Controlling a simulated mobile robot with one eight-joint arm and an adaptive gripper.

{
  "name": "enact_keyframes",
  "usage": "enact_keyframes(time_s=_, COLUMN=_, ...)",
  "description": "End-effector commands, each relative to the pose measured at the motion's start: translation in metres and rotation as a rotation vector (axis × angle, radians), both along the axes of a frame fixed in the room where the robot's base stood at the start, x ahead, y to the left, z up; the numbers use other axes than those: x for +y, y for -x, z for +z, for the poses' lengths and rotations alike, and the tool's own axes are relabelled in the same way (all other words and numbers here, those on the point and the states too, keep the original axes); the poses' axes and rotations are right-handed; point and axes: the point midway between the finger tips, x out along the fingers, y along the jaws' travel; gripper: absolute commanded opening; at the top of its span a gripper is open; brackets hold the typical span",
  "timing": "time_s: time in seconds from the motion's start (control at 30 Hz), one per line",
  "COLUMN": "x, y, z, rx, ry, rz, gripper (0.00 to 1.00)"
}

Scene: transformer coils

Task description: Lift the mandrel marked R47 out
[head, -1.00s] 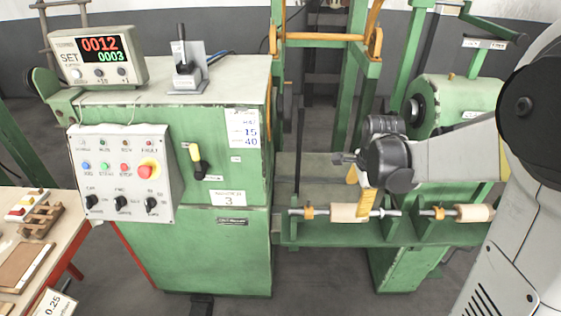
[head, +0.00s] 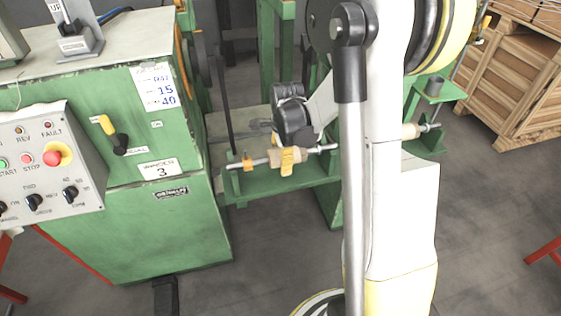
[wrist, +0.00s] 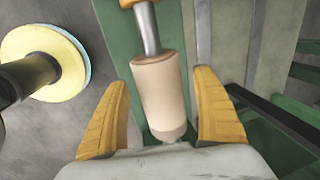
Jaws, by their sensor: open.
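A mandrel, a pale wooden cylinder (head: 273,158) on a metal shaft, lies across the green stand (head: 270,185) beside the winding machine. No R47 mark is readable on it. In the wrist view the cylinder (wrist: 160,95) lies between the two yellow fingers of my gripper (wrist: 163,78). The fingers are apart, with a visible gap on each side of the wood. In the head view my gripper (head: 288,165) is at the cylinder, one finger in front of it. A second mandrel (head: 410,131) shows farther right, partly hidden by my arm.
The green machine (head: 120,200) stands left, with a control panel (head: 45,165) and a paper label (head: 157,87) whose text is blurred. A wooden crate (head: 510,85) stands at the back right.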

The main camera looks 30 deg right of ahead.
Motion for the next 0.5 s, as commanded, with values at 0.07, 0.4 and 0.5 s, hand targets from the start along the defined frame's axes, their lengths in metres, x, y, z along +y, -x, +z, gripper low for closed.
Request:
enact_keyframes(time_s=0.07, x=-0.0003, y=-0.0009, z=-0.0041, rx=0.0, ry=0.0, rz=0.0, gripper=0.78)
enact_keyframes(time_s=0.4, x=-0.0003, y=-0.0007, z=-0.0021, rx=0.0, ry=0.0, rz=0.0, gripper=0.21)
enact_keyframes(time_s=0.5, x=-0.0003, y=-0.0007, z=-0.0019, rx=0.0, ry=0.0, rz=0.0, gripper=0.11)
